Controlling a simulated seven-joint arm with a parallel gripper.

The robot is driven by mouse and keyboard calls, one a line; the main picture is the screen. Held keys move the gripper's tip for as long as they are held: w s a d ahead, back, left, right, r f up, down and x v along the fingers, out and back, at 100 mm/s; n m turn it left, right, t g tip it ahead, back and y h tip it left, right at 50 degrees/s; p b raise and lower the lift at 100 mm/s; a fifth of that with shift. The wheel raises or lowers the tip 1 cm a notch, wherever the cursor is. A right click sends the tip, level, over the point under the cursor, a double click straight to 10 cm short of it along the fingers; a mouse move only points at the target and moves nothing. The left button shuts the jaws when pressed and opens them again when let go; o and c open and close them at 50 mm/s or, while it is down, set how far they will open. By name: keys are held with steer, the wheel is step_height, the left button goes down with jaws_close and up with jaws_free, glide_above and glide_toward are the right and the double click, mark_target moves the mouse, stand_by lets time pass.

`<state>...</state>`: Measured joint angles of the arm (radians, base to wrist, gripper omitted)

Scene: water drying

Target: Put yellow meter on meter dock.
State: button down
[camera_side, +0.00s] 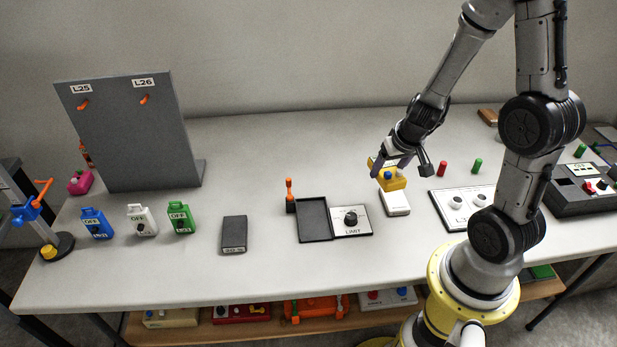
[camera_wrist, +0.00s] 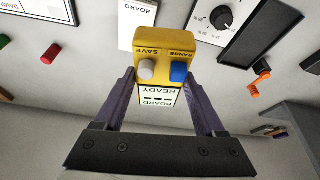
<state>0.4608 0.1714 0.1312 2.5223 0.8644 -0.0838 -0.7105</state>
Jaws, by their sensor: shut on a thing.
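The yellow meter (camera_side: 393,183) is held in my gripper (camera_side: 390,170) above the table, right of centre in the side view. In the wrist view the meter (camera_wrist: 158,42) sits between the two fingers of my gripper (camera_wrist: 161,78). It shows a white SAVE button, a blue RANGE button and a screen reading BOARD READY. A white block (camera_side: 396,203) marked BOARD in the wrist view (camera_wrist: 139,22) is by the meter; I cannot tell whether they touch. No label reading meter dock is legible, so I cannot tell which thing is the dock.
A black tray (camera_side: 314,220) and dial panel (camera_side: 351,221) stand left of the meter, with an orange-handled lever (camera_side: 290,195) behind. A dark grey block (camera_side: 233,234) lies further left. A white two-knob panel (camera_side: 458,205) is to the right. Red (camera_side: 442,168) and green (camera_side: 477,165) pegs stand behind it.

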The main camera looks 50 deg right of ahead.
steer(key=w+a+f+n+t+y, duration=0.1)
steer(key=w+a+f+n+y, duration=0.1)
steer(key=w+a+n, duration=0.5)
steer(key=w+a+f, duration=0.1)
steer(key=w+a, duration=0.4)
steer(key=a, duration=0.3)
steer(key=shift+n+y, duration=0.3)
